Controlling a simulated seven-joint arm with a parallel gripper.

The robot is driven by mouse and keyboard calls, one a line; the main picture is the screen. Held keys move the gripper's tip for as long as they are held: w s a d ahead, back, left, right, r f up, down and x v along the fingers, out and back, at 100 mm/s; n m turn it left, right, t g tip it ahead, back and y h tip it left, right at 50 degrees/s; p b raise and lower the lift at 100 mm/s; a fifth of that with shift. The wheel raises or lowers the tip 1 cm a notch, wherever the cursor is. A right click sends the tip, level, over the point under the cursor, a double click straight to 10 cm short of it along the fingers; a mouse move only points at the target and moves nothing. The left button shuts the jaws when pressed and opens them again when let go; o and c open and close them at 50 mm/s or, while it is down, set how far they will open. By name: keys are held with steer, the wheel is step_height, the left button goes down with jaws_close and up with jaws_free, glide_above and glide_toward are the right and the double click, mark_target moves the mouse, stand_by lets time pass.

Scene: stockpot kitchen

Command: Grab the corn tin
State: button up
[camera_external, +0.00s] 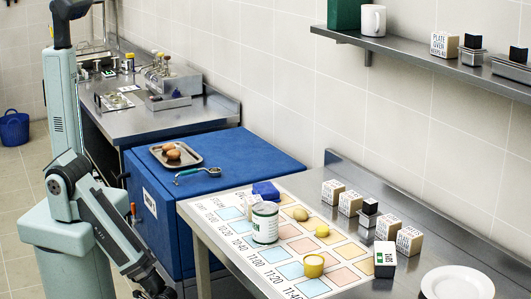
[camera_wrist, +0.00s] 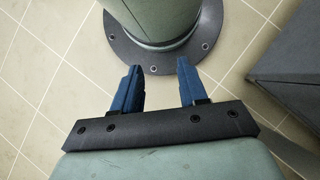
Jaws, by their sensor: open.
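A white tin with a green label (camera_external: 265,222) stands upright on the printed chart on the steel counter; its lettering is too small to read, so I cannot confirm it is the corn tin. My gripper shows in the wrist view (camera_wrist: 159,75) with two blue fingers apart and nothing between them. It points at the tiled floor and my own round base plate. In the external view my arm hangs low, left of the counter and well away from the tin. The fingers are not clear there. No tin shows in the wrist view.
A blue block (camera_external: 266,191) sits close behind the tin, and a small yellow pot (camera_external: 313,266) is to its right. Lettered boxes (camera_external: 409,240) and a white plate (camera_external: 457,284) lie further right. A blue cabinet (camera_external: 235,155) with a tray (camera_external: 175,155) stands beyond the counter.

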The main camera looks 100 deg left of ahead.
steer(key=shift+o, duration=0.2)
steer(key=o, duration=1)
steer(key=shift+o, duration=0.2)
steer(key=shift+w, duration=0.1)
